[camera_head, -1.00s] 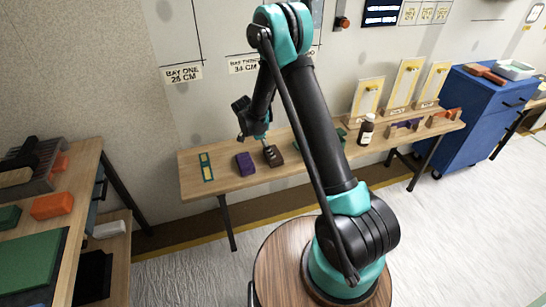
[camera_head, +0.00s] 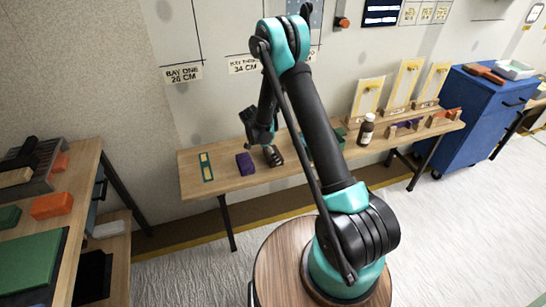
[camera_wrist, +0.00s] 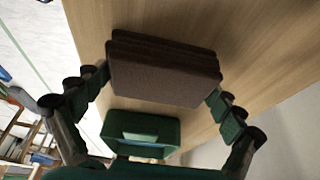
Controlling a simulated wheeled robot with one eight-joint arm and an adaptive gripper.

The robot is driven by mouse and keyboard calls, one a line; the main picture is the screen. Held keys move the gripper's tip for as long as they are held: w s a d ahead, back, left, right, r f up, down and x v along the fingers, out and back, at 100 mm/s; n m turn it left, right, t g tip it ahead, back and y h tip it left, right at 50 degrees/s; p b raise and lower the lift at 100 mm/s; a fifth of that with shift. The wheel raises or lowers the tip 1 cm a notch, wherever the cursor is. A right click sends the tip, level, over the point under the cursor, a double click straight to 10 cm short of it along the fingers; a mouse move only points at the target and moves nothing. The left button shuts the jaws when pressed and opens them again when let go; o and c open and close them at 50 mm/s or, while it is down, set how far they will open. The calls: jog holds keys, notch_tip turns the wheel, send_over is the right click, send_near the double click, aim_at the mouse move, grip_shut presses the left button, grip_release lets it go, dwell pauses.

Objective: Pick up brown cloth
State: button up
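The brown cloth (camera_head: 277,158) is a dark folded block on the wooden bench, just right of a purple folded block. In the wrist view the cloth (camera_wrist: 165,75) fills the upper middle, with its stacked layers showing. My gripper (camera_head: 269,148) is down at the cloth and partly hides it in the head view. In the wrist view my gripper (camera_wrist: 160,84) has its two fingers spread wide, one at each side of the cloth. The fingertips are close to its edges; I cannot tell whether they touch.
The purple block (camera_head: 245,163) lies close on the left, with a green-and-yellow strip (camera_head: 206,167) beyond it. A green tray (camera_wrist: 140,128) sits near the cloth. A brown bottle (camera_head: 366,131) and upright boards (camera_head: 405,85) stand farther right on the bench (camera_head: 225,181).

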jog(key=shift+r, duration=0.1)
notch_tip(320, 180, up, 20)
dwell(0.7)
